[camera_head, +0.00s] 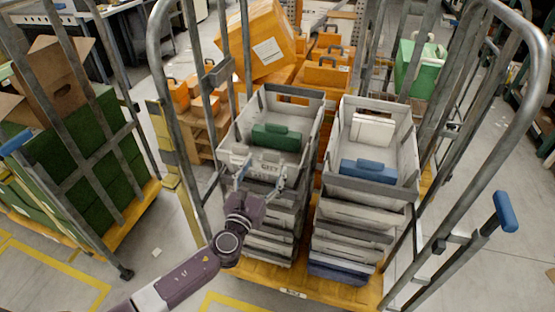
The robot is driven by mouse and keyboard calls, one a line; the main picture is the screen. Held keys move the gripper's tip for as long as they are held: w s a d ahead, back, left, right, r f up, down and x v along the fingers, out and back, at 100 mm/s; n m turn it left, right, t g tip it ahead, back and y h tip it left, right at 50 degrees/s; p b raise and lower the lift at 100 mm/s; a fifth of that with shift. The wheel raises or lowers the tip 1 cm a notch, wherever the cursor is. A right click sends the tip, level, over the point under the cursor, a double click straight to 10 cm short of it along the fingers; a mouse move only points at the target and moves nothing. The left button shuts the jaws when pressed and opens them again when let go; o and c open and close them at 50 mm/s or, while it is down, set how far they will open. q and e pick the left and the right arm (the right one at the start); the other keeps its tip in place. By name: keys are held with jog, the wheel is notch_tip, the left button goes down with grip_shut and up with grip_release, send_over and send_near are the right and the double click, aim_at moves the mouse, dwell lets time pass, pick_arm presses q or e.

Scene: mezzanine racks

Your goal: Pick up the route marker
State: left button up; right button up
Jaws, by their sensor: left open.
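My left gripper (262,178) is open, its two fingers apart at the front wall of the left top grey crate (293,94). No object shows between its fingers. In that crate lies a green piece with a raised tab (277,137), beyond the gripper. The right top grey crate (405,150) holds a blue piece with a raised tab (368,171) and a white piece (373,129). I cannot tell which of these, if any, is the route marker. My right gripper is out of view.
The crates stand in stacks on an orange cart base (275,277) inside a grey tubular frame (160,70). Orange cases (322,75) are behind. A cart with dark green boxes (85,150) stands at left. Blue-ended handle (505,211) projects at right.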

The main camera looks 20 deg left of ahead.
aim_at(270, 158)
pick_arm(q)
jog(key=shift+w, duration=0.5)
jog(key=w, duration=0.4)
jog(key=shift+d+r+p, duration=0.1)
jog(key=shift+d+p, duration=0.2)
jog(key=shift+p, duration=0.05)
jog(key=shift+w, duration=0.45)
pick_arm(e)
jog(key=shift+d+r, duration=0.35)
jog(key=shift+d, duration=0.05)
pick_arm(q)
jog(key=c, duration=1.1)
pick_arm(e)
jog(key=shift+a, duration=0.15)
